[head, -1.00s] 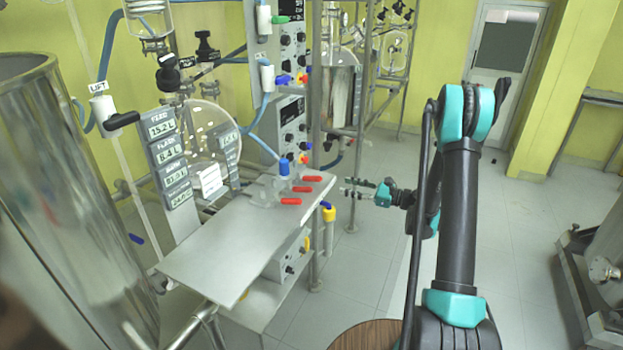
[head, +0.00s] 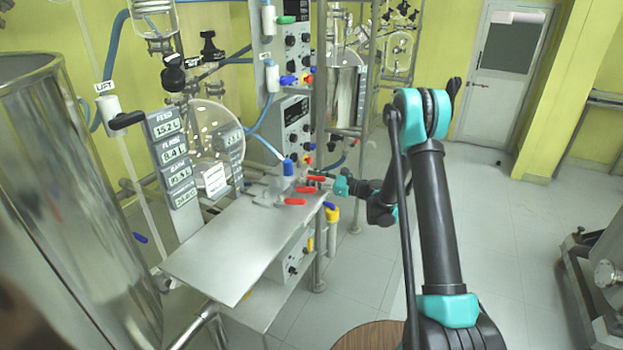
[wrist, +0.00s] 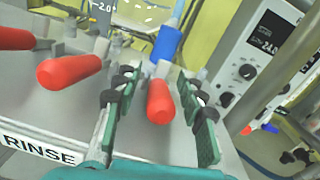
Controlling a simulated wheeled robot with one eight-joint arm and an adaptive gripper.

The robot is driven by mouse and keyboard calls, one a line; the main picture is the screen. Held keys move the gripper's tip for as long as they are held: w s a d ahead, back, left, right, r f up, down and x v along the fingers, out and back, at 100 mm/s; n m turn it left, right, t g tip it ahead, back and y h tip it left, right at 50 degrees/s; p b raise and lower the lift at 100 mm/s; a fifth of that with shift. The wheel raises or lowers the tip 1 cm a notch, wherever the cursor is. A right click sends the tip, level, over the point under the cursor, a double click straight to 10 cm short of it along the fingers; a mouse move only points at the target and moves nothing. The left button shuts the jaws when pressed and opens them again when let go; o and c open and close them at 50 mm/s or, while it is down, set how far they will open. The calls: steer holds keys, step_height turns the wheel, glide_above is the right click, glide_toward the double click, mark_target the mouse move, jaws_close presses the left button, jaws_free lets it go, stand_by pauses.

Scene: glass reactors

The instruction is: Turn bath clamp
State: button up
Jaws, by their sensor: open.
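Several clamps with red handles stand on the metal bench top (head: 225,245). In the wrist view, one red handle (wrist: 160,102) lies between the two green-padded fingers of my gripper (wrist: 162,88). The fingers are apart, with a visible gap on both sides of the handle. In the head view my gripper (head: 327,180) is at the bench's far right corner and partly covers that handle. Two other red handles (head: 307,189) (head: 294,201) lie nearer; they also show in the wrist view's left part (wrist: 70,70). I cannot read a label naming the bath clamp.
A blue-capped fitting (head: 288,168) stands just beyond the handles, close to my fingers. A control box (head: 291,125) and a vertical metal post (head: 320,130) are beside the bench. A RINSE label (wrist: 38,149) is at the wrist view's lower left. Floor right of the bench is open.

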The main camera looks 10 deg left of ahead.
steer(key=shift+w+a, duration=0.1)
steer(key=shift+a, duration=0.05)
jaws_close()
stand_by(0.4)
